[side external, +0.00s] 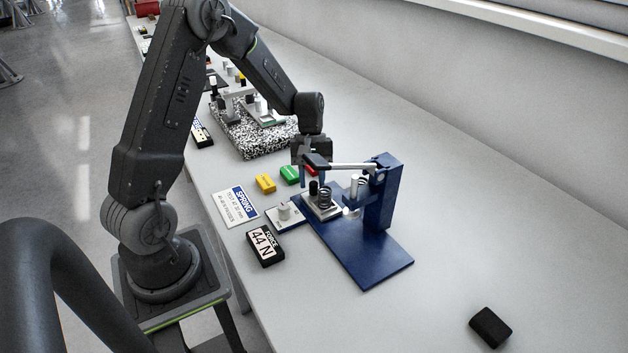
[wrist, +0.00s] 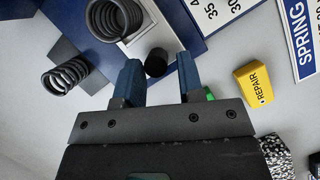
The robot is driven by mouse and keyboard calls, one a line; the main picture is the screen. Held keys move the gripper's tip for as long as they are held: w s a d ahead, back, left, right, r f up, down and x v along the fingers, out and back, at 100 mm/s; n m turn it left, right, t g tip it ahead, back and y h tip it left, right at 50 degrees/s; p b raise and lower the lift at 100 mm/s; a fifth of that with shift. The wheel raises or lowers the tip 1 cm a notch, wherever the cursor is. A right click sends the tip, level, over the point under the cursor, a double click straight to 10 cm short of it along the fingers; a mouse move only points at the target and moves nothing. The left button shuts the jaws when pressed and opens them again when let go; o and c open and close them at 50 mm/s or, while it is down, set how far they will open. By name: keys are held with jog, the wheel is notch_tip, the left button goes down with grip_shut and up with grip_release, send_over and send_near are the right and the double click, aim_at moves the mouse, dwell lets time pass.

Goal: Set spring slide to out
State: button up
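The blue press stand (side external: 372,258) is on the bench. On its base sits a pale slide plate (side external: 322,213) bearing a dark coil spring (side external: 325,198) and a black knob (side external: 313,188). The spring stands left of the press plunger (side external: 356,186), apart from it. In the wrist view the slide plate (wrist: 146,33), spring (wrist: 113,20) and black knob (wrist: 156,62) also show. My gripper (side external: 311,181) is lowered at the knob. Its fingers (wrist: 157,66) are apart, with the knob between and just beyond their tips. I cannot tell whether they touch it.
The press lever (side external: 340,165) crosses close beside my gripper. A 44 N force display (side external: 265,246), a SPRING card (side external: 236,206) and a second spring (wrist: 67,77) are near.

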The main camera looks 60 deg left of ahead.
jog(key=shift+o, duration=1.1)
jog(key=shift+d, duration=0.1)
jog(key=shift+r, duration=0.1)
jog(key=v, duration=1.3)
jog(key=shift+r, duration=0.3)
jog(key=s+d+r+m+t+y, duration=0.3)
jog(key=s+d+r+m, duration=0.4)
jog(key=d, duration=0.4)
jog(key=s+d+m+t+y, duration=0.1)
jog(key=s+d+m+t, duration=0.3)
jog(key=s+d, duration=0.3)
jog(key=s+m, duration=0.1)
jog(key=s, duration=0.3)
jog(key=shift+m+t, duration=0.3)
